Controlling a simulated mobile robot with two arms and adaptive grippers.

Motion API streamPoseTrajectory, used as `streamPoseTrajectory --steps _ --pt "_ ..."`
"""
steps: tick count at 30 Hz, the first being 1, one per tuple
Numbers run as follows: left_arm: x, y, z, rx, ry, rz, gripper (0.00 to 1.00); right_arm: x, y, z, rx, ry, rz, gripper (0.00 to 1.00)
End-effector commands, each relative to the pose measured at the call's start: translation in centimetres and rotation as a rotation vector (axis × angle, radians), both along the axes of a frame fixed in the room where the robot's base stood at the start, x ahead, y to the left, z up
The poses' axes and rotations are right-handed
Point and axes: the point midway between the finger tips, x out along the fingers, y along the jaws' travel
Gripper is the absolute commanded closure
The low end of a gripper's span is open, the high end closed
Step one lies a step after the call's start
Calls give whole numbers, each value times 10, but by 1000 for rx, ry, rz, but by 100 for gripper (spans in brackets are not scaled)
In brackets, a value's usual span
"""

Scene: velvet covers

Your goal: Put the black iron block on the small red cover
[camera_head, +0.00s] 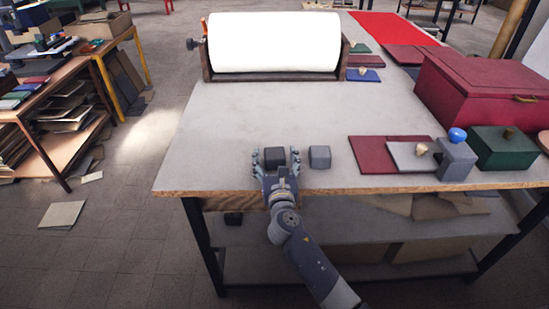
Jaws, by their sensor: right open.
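The black iron block (274,156) sits on the grey table near its front edge. My right gripper (275,162) is open, with its fingers on either side of the block; I cannot tell if they touch it. A small dark red cover (370,155) lies flat to the right, partly overlapped by a grey cover (405,151) with a pale knob-like piece on it. Other red covers (405,54) lie at the back right. My left gripper is out of view.
A grey block (320,157) stands between the black block and the dark red cover. A grey box with a blue ball (457,135), a green box (500,150) and a large red chest (480,90) fill the right. A white roll (275,42) stands behind. The table's middle is clear.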

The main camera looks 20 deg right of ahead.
Motion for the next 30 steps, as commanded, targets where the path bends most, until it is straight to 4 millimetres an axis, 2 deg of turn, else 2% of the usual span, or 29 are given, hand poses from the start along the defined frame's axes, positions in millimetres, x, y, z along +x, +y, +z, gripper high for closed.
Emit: streamPoseTrajectory --steps 8,11,18,30 --pt "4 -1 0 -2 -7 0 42 4 -1 0 1 0 0 27" --pt "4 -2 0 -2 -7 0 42 4 -1 0 1 0 1 45" --pt "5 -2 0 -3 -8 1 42 4 -1 0 1 0 1 99" --pt "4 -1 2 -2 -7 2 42 4 -1 8 2 -7 2 100"
